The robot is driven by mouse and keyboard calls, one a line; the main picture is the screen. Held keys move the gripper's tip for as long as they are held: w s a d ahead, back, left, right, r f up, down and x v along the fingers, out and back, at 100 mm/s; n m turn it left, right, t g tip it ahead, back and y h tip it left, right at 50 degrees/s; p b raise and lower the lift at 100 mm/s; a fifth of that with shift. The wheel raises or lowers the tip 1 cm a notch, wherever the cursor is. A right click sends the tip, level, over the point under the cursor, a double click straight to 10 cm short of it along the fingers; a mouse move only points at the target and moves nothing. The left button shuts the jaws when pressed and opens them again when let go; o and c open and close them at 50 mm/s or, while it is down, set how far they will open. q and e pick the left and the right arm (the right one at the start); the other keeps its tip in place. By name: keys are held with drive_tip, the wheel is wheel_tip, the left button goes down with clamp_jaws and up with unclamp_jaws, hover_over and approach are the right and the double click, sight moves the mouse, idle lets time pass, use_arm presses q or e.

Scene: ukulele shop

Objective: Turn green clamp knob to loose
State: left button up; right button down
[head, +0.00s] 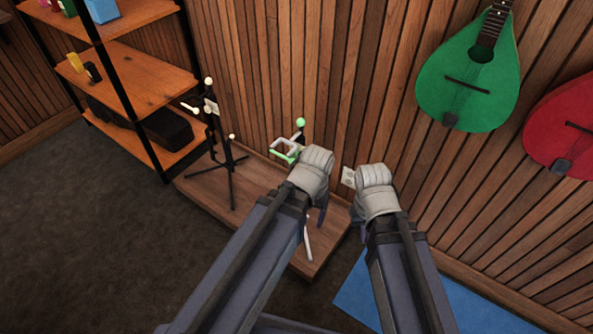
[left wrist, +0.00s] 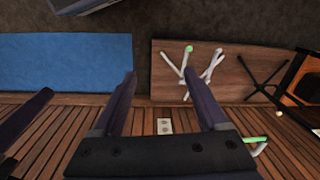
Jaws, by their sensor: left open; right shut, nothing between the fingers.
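In the head view a green ball-shaped knob (head: 300,122) stands on a dark stem above a white-and-green clamp frame (head: 284,151). A green bar of the frame (left wrist: 256,139) shows in the left wrist view, beside my left gripper's body. A second green round end (left wrist: 189,48) sits on a white leg there; I cannot tell if it belongs to the clamp stand. My left gripper (left wrist: 160,88) is open and empty, its fingers pointing over the wooden platform. In the head view my left wrist is just right of the clamp frame. My right gripper (head: 354,214) is shut and empty, to its right.
A black stand with cream tips (head: 231,172) stands left on the wooden platform (head: 265,202). A wooden shelf (head: 140,78) is at the left. A green instrument (head: 470,85) and a red one (head: 568,125) hang on the slatted wall. A blue mat (head: 360,298) lies right.

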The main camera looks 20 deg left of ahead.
use_arm(q)
drive_tip(key=w+a+f+t+h+b, duration=0.1)
drive_tip(key=w+f+b, duration=0.2)
drive_tip(key=f+b, duration=0.7)
drive_tip(key=w+a+f+t+h+b, duration=0.1)
drive_tip(key=w+f+h+b, duration=0.1)
drive_tip(key=f+b, duration=0.75)
drive_tip(key=w+a+f+t+h+b, duration=0.1)
drive_tip(key=w+f+b, duration=0.2)
drive_tip(key=f+b, duration=0.75)
drive_tip(key=w+a+r+m+t+h+b, duration=0.25)
drive_tip(key=w+r+t+h, duration=0.35)
drive_tip(key=w, duration=0.5)
drive_tip(key=w+a+r+t+y, duration=0.3)
drive_tip(key=w+a+r+t, duration=0.2)
drive_tip(key=a+r+t, duration=0.45)
drive_tip(key=w+d+r+g, duration=0.1)
drive_tip(key=w+r, duration=0.1)
drive_tip(key=w, duration=0.5)
drive_tip(key=shift+d+n+g, duration=0.25)
drive_tip(key=shift+n+g, duration=0.1)
